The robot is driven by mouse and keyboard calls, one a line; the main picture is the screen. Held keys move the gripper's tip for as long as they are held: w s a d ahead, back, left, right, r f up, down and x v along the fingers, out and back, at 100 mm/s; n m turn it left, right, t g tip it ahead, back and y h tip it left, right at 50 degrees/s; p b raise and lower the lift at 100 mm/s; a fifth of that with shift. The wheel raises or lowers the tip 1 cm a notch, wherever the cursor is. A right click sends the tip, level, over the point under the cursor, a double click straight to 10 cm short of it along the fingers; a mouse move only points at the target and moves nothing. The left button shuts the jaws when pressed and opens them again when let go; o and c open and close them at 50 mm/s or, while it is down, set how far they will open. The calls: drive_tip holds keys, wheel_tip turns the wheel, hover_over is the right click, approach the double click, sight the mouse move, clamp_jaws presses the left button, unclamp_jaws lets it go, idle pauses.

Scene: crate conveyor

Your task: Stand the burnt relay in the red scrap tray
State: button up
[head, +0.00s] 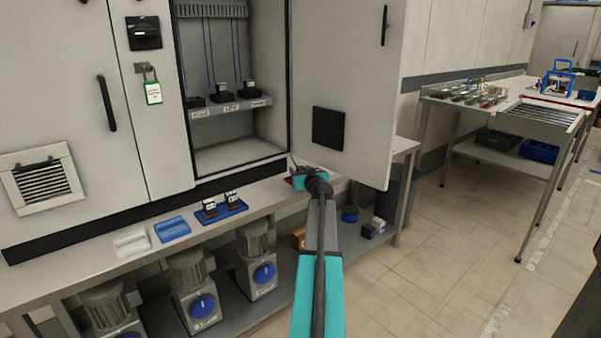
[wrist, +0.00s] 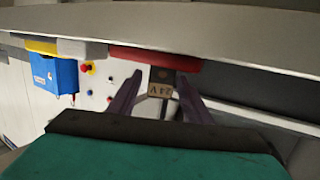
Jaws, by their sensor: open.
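The red scrap tray (wrist: 150,58) shows as a red strip along the bench edge in the wrist view; in the head view only a sliver of red (head: 289,181) shows beside my gripper (head: 318,182). A relay (wrist: 160,83) with a dark body and a browned label, upside down in the picture, is at the tray, between the fingers of my gripper (wrist: 158,105). The fingers are apart, one on each side of it; I cannot tell whether they touch it. My wrist hides the relay in the head view.
The open cabinet door (head: 345,80) hangs close beside my arm. Relays stand on the cabinet shelf (head: 230,107). A blue tray (head: 222,213) with two relays, a blue cloth (head: 172,229) and a white cloth (head: 131,242) lie left along the bench. Motors stand below.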

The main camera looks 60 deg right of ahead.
drive_tip(key=shift+r, duration=0.15)
drive_tip(key=v, duration=1.2)
idle(1.0)
